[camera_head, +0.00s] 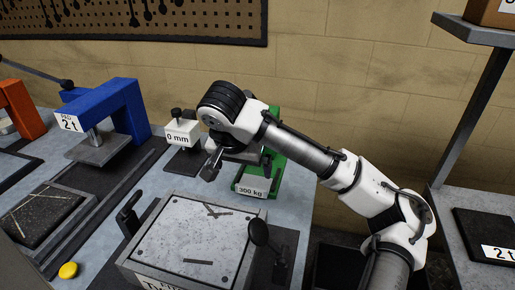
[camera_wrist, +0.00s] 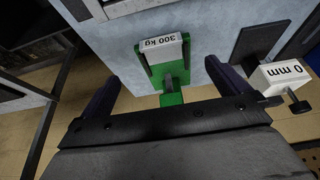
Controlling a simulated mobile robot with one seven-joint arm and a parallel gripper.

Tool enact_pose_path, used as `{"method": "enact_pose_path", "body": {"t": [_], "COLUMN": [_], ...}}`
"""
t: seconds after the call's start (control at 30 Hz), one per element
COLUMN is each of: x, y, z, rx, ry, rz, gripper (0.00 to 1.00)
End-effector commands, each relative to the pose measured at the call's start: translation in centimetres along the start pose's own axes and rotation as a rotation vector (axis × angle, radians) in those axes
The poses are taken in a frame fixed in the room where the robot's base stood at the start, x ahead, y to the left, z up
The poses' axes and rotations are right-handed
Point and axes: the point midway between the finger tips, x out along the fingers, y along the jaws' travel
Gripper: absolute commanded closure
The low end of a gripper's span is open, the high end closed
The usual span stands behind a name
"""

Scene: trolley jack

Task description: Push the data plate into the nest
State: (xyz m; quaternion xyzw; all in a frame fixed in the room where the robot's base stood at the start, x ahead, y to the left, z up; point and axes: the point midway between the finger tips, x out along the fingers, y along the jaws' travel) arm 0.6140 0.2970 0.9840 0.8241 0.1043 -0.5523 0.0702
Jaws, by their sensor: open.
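A large grey, scuffed metal plate (camera_head: 190,240) lies flat on a block at the front of the bench, with corner screws, a thin dark bar and a small V-shaped dark piece on its face. The block's front label is cut off by the picture edge. I cannot tell which piece is the data plate or where its nest is. My gripper (camera_head: 211,163) hangs above and behind this plate, apart from it. In the wrist view my gripper (camera_wrist: 161,72) has its two dark fingers spread, with nothing between them; a green stand lies beyond.
The green stand (camera_head: 276,150) marked 300 kg is close behind my gripper. A 0 mm block (camera_head: 182,133) and a blue press (camera_head: 125,100) stand to the left. A dark clamp (camera_head: 128,215) and a round-headed lever (camera_head: 259,232) flank the plate. A yellow button (camera_head: 68,270) is front left.

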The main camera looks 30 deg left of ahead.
Motion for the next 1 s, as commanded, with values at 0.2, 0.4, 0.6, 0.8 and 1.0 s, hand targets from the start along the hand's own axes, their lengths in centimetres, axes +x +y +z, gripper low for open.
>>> {"method": "enact_pose_path", "body": {"t": [0.2, 0.4, 0.6, 0.8, 1.0], "x": [0.0, 0.0, 0.9, 4.1, 8.1], "y": [0.0, -0.1, -0.1, -0.1, -0.1], "z": [0.0, 0.0, 0.1, 0.1, 0.2], "rx": [-0.001, -0.001, 0.0, 0.0, 0.0], "ry": [0.001, 0.001, -0.002, -0.006, -0.006], "rz": [-0.001, -0.002, -0.002, -0.004, -0.004], "gripper": [0.0, 0.0, 0.0, 0.0, 0.0]}}
